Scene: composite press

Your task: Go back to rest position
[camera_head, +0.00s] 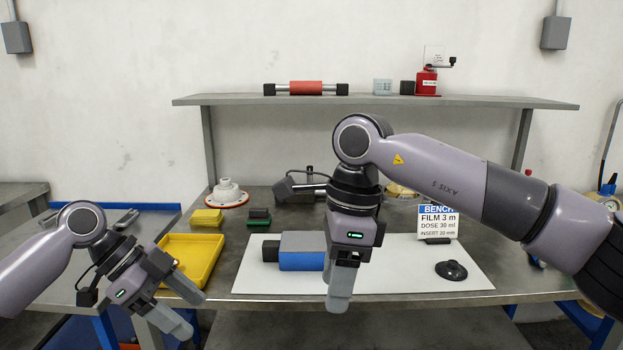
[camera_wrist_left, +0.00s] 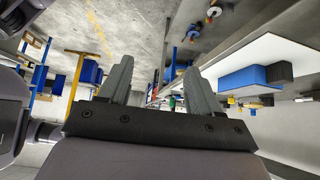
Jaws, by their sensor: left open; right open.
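My left gripper (camera_head: 182,309) hangs low at the front left in the head view, in front of the bench edge near the yellow tray. Its two grey fingers stand apart and empty in the left wrist view (camera_wrist_left: 150,88). My right gripper (camera_head: 340,290) points down over the white mat, just right of the blue and grey block. Its fingers overlap in this view and I see nothing held in them.
The white mat (camera_head: 420,278) carries a blue and grey block (camera_head: 301,260) and a black knob-like part (camera_head: 451,270). A sign (camera_head: 438,222) stands behind. Yellow (camera_head: 207,217) and green (camera_head: 259,216) blocks lie at the back left. A shelf (camera_head: 480,101) spans above the bench.

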